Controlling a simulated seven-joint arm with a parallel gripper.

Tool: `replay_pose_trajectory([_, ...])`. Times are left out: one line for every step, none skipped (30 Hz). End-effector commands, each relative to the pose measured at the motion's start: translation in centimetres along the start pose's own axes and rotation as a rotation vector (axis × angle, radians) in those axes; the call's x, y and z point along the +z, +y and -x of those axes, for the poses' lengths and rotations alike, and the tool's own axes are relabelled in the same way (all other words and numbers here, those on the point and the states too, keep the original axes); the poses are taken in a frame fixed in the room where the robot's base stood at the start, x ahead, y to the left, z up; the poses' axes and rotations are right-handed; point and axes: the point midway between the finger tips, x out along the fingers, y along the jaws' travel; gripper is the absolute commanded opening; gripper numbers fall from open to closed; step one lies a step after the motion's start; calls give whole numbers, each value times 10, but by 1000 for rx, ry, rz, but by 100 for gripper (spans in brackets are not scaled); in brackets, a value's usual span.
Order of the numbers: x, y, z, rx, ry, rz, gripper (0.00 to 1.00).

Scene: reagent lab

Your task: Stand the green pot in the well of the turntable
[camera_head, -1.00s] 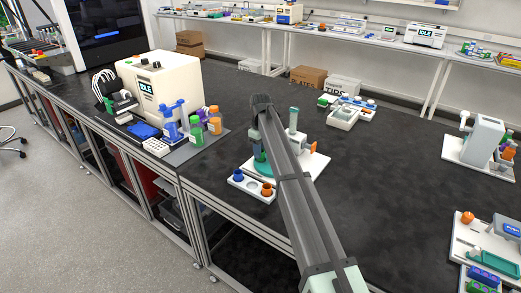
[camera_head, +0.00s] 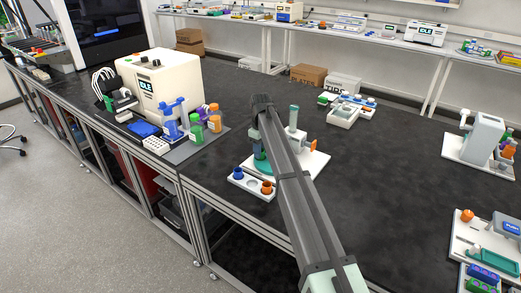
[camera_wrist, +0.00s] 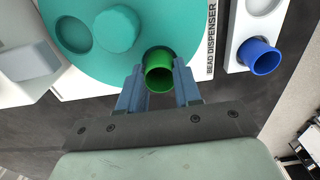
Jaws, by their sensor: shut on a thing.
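In the wrist view my gripper (camera_wrist: 160,90) is shut on the green pot (camera_wrist: 158,75), with one finger on each side. The pot is at the near edge of the teal turntable (camera_wrist: 150,35), its open rim toward the camera. Whether its base is above the turntable or touching it cannot be told. A round well (camera_wrist: 73,34) in the turntable shows as empty at the left, beside a raised teal knob (camera_wrist: 116,29).
A white rack (camera_head: 252,183) beside the turntable holds a blue pot (camera_head: 238,173) and an orange pot (camera_head: 267,187), with an empty place between them. A teal-capped column (camera_head: 293,118) rises from the white dispenser base (camera_head: 318,158).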

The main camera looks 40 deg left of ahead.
Motion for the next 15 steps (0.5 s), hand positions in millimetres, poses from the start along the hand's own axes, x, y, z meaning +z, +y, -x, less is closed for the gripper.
replay_pose_trajectory([0, 0, -1, 0, 0, 0, 5])
replay_pose_trajectory([0, 0, -1, 0, 0, 0, 5])
replay_pose_trajectory([0, 0, -2, 0, 0, 0, 5])
replay_pose_trajectory([0, 0, -2, 0, 0, 0, 5])
replay_pose_trajectory([0, 0, -3, 0, 0, 0, 5])
replay_pose_trajectory([0, 0, -3, 0, 0, 0, 5])
replay_pose_trajectory([0, 0, -4, 0, 0, 0, 5])
replay_pose_trajectory([0, 0, -4, 0, 0, 0, 5])
replay_pose_trajectory([0, 0, -4, 0, 0, 0, 5])
replay_pose_trajectory([0, 0, -4, 0, 0, 0, 5])
replay_pose_trajectory([0, 0, -4, 0, 0, 0, 5])
replay_pose_trajectory([0, 0, -4, 0, 0, 0, 5])
replay_pose_trajectory([0, 0, -4, 0, 0, 0, 5])
replay_pose_trajectory([0, 0, -4, 0, 0, 0, 34])
replay_pose_trajectory([0, 0, -4, 0, 0, 0, 38])
